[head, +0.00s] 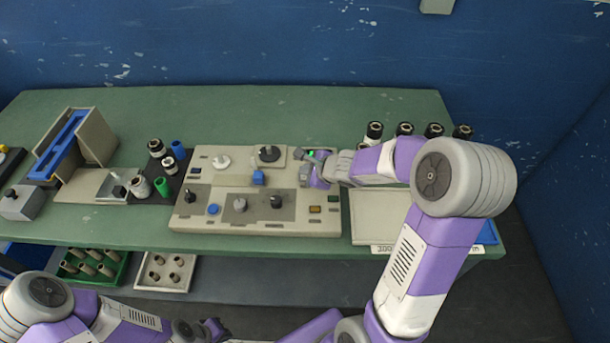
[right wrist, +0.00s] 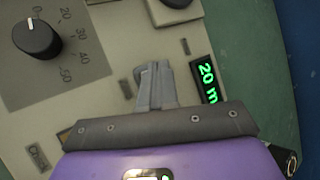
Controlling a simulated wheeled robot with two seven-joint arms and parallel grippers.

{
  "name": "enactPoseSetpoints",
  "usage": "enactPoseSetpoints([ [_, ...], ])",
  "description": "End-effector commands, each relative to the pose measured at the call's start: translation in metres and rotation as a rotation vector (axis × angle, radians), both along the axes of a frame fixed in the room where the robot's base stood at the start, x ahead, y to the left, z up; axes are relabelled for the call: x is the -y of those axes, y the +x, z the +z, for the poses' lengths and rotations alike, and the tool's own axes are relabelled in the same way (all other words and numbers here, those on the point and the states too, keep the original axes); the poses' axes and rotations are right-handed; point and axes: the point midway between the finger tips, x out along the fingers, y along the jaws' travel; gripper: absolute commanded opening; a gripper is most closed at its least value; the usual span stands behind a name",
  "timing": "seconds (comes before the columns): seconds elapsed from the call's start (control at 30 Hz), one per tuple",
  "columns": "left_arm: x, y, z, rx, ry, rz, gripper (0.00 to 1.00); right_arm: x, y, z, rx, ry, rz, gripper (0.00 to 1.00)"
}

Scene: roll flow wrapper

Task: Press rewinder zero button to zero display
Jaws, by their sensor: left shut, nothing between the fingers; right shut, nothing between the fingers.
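The rewinder panel (head: 225,215) is a beige unit on the green table, with knobs and coloured buttons. Its display shows green digits reading "20 m" in the right wrist view (right wrist: 208,82), partly covered by my gripper's body. My right gripper (head: 308,167) is shut and empty over the panel's right part, beside the display; its fingertips also show in the right wrist view (right wrist: 150,72). I cannot tell whether they touch the panel, and no zero button can be made out around them. My left gripper (head: 215,328) is shut and empty at the bottom, below the table's front edge.
A black knob with a 0 to 50 scale (right wrist: 37,38) lies left of the right fingers. A white tray (head: 378,218) is right of the panel, with several black-topped rolls behind. A beige stand with a blue part (head: 62,145) is at the left. Crates sit on the lower shelf.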

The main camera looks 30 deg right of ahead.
Motion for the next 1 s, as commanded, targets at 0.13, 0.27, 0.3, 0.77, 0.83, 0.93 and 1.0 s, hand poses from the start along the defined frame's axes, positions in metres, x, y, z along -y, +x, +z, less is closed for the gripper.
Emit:
enactPoseSetpoints([
  [0.13,0.0,0.0,-0.0023,0.0,0.0,0.0,0.0,0.0001,0.0001,-0.0019,0.0,0.0,0.0,0.0],
  [0.27,0.0,0.0,-0.004,0.0,0.0,0.0,0.0,0.0001,0.0,-0.0033,0.0,-0.001,0.001,0.0],
  [0.3,0.0,0.0,-0.0045,0.0,0.0,0.0,0.0,0.0001,0.0,-0.0037,0.0,-0.001,0.001,0.0],
  [0.77,0.0,0.0,-0.0066,0.0,0.0,0.0,0.0,0.0002,-0.0003,-0.0062,-0.001,0.0,0.0,0.0],
  [0.83,0.0,0.0,-0.0063,0.0,0.0,0.0,0.0,0.0002,-0.0004,-0.0059,-0.002,-0.001,-0.001,0.0],
  [0.93,0.0,0.0,-0.0037,0.0,0.0,0.0,0.0,0.0002,-0.0004,-0.0031,-0.002,-0.001,-0.001,0.0],
  [1.0,0.0,0.0,-0.0004,0.0,0.0,0.0,0.0,0.0002,-0.0005,0.0005,-0.002,-0.001,-0.001,0.0],
])
